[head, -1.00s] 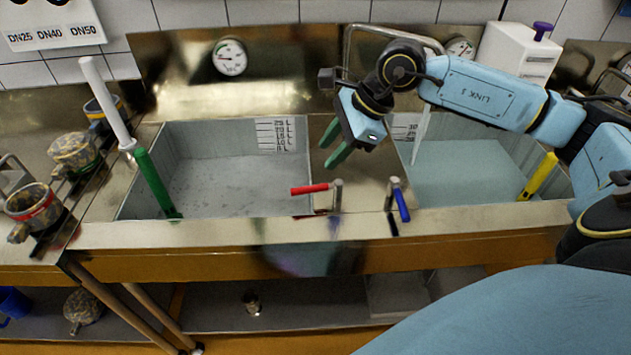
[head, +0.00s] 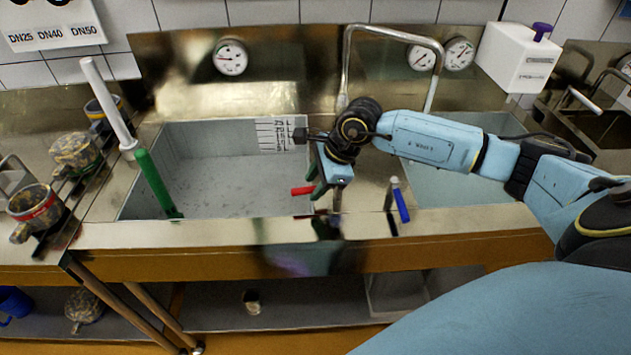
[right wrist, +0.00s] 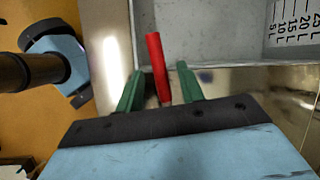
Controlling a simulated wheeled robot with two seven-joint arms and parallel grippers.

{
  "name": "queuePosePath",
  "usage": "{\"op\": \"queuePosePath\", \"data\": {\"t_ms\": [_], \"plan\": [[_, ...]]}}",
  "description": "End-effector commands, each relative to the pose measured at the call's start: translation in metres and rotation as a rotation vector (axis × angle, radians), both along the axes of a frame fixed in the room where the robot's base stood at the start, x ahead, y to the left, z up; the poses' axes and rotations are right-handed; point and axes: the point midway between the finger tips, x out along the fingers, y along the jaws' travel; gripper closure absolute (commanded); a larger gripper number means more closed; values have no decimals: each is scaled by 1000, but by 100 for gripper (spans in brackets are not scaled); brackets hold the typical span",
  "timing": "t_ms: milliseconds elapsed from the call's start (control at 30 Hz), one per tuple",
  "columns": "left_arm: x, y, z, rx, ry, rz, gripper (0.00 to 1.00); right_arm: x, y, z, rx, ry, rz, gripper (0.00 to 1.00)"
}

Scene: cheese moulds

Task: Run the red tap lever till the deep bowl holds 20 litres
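The red tap lever (head: 302,190) points left from its post at the front edge between the two bowls. My right gripper (head: 319,190) is down at the lever. In the right wrist view the red lever (right wrist: 157,68) lies between the two green fingers (right wrist: 160,88), with a gap on each side. The left bowl (head: 215,185) has a litre scale (head: 275,134) on its back wall; its 5 to 25 L marks show in the right wrist view (right wrist: 292,25). I cannot tell whether it holds water. My left gripper is not in view.
A blue lever (head: 401,205) stands just right of the red one. A bent spout pipe (head: 395,33) reaches over the right bowl (head: 480,190), partly hidden by my arm. Dials (head: 230,57) are on the back panel.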

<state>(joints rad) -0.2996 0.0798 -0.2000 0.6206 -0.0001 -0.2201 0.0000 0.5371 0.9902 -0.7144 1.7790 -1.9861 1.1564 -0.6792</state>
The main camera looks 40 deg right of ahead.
Motion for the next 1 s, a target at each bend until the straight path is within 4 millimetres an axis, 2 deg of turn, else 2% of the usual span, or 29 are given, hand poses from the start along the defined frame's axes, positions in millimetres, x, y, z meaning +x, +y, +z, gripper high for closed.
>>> {"op": "queuePosePath", "data": {"t_ms": [300,600,1000], "plan": [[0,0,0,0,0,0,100,1,1,-2,0,0,0,64],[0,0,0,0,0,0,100,1,0,-2,0,0,-1,100],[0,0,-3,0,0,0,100,0,0,-2,-1,-1,19,100]]}}
